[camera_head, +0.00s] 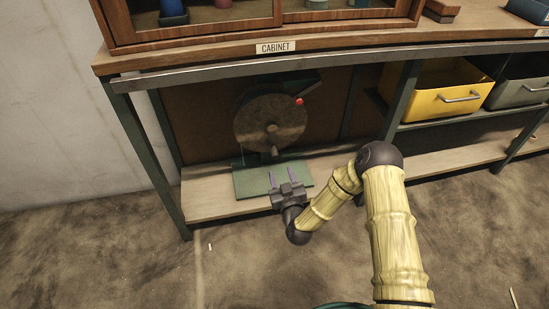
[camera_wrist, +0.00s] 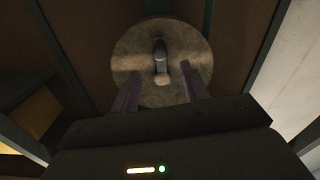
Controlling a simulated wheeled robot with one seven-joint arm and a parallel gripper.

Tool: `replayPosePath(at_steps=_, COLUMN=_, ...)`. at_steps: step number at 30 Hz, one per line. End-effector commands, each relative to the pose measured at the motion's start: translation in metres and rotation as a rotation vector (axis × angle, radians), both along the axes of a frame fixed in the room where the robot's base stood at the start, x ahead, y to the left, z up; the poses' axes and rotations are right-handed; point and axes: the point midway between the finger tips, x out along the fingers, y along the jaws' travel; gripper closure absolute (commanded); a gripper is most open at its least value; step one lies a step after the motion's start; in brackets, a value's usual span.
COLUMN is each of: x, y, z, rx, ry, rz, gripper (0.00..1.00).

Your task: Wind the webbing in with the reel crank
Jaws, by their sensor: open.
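The reel is a worn grey-brown disc (camera_head: 256,112) standing upright on a green base (camera_head: 250,182) on the lower shelf. Its short crank ends in a rounded knob (camera_head: 274,151), low on the disc's front. In the wrist view the disc (camera_wrist: 125,50) fills the upper middle, and the crank arm (camera_wrist: 160,52) points down to the pale knob (camera_wrist: 164,77). My gripper (camera_head: 281,175) is open and empty in front of and below the knob. In the wrist view the knob shows between its two purple fingers, apparently untouched. I cannot make out the webbing clearly.
A red knob (camera_head: 299,101) sits at the disc's upper right. The bench top with the cabinet (camera_head: 190,36) overhangs the reel. Green legs (camera_head: 143,150) stand at the left. A yellow drawer (camera_head: 440,102) is at the right. The floor in front is mostly clear.

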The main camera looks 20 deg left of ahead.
Motion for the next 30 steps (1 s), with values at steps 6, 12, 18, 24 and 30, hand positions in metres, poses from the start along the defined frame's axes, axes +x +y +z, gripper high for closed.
replayPosePath(at_steps=6, x=0.034, y=0.02, z=-0.003, rx=0.002, ry=-0.004, rz=-0.002, gripper=0.55)
replayPosePath(at_steps=12, x=0.064, y=0.038, z=-0.003, rx=0.002, ry=-0.004, rz=-0.002, gripper=0.55)
replayPosePath(at_steps=18, x=0.084, y=0.051, z=-0.002, rx=0.002, ry=-0.001, rz=-0.002, gripper=0.55)
replayPosePath(at_steps=24, x=0.088, y=0.055, z=0.0, rx=0.0, ry=0.001, rz=0.0, gripper=0.55)
replayPosePath(at_steps=30, x=0.088, y=0.054, z=0.0, rx=0.0, ry=0.001, rz=0.0, gripper=0.65)
